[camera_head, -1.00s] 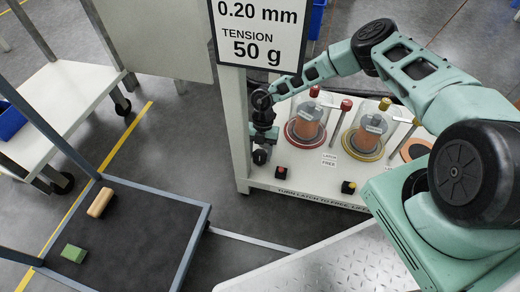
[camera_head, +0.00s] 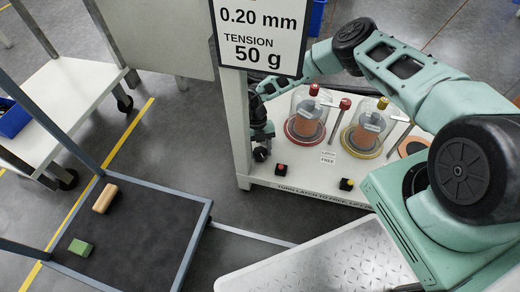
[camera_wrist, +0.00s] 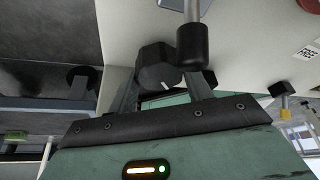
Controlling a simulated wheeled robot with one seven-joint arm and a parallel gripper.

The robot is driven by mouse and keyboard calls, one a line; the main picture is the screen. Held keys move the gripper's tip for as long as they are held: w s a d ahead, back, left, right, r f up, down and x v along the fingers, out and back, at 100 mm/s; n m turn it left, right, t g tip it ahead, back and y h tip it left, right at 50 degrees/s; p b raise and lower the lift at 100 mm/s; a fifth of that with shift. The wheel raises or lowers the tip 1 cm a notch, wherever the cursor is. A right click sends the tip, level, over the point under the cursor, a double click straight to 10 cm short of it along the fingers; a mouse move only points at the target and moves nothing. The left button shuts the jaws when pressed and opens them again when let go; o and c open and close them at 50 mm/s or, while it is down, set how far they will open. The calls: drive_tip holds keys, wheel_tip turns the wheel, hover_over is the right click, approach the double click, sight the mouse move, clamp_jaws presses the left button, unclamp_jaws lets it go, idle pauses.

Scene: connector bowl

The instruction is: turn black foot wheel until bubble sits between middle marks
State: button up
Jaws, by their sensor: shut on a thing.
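In the wrist view, a dark faceted wheel with a short white mark, which I take as the black foot wheel (camera_wrist: 155,66), sits between the two fingers of my gripper (camera_wrist: 166,88). My gripper is shut on it. A black cylinder (camera_wrist: 192,46) on a metal rod stands right beside the wheel and partly overlaps it. In the head view, my gripper (camera_head: 259,108) is at the left end of the white bench, small and dark, so its grip is hard to make out there. I cannot make out a bubble or its marks in either view.
A sign (camera_head: 258,38) hangs before my forearm.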

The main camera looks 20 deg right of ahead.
drive_tip(key=shift+w, duration=0.1)
drive_tip(key=o, duration=1)
